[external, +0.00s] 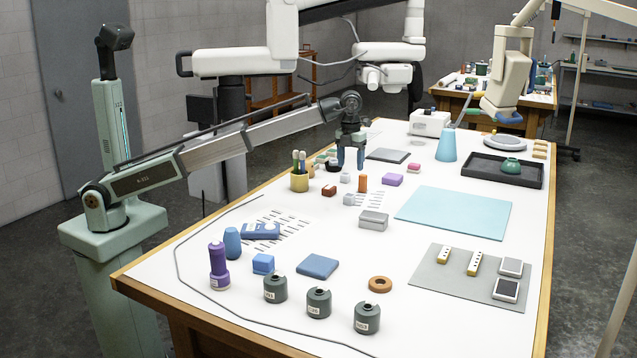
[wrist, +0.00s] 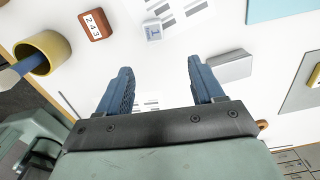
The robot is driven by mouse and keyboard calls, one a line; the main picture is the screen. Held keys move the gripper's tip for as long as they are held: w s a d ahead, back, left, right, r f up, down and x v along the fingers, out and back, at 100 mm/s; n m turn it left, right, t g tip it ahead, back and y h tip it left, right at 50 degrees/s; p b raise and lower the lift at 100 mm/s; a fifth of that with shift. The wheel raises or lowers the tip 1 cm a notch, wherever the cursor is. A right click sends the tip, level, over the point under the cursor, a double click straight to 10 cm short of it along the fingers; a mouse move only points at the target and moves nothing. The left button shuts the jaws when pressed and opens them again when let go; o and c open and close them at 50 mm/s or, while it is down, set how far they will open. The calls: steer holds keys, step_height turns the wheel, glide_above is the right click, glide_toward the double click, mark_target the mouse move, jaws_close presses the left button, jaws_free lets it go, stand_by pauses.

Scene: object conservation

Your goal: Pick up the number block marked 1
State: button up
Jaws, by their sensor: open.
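The number block (wrist: 153,32) is a small pale blue-grey cube with what looks like a 1 on its top face. In the external view, a small pale cube (external: 349,199) beside the red-brown block appears to be the same one; its mark is too small to read there. My gripper (external: 350,165) points down above the table, behind this cube. In the wrist view, my gripper (wrist: 159,66) has its two blue fingers wide apart with nothing between them. The block lies beyond the fingertips, roughly in line with the gap, apart from both.
A red-brown block (wrist: 95,24) marked 243 and a yellow cup (wrist: 43,50) stand left of the block. A grey box (external: 373,220) sits to its right. An orange block (external: 362,183) and another pale cube (external: 345,178) stand close by. Printed papers lie around.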

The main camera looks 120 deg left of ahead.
mark_target(349, 195)
steer(key=f, duration=0.4)
steer(key=a+f, duration=0.1)
steer(key=f, duration=0.8)
steer(key=shift+s+a+f, duration=0.2)
steer(key=shift+s+f, duration=0.15)
steer(key=shift+s, duration=0.05)
steer(key=shift+c, duration=0.3)
steer(key=c, duration=1)
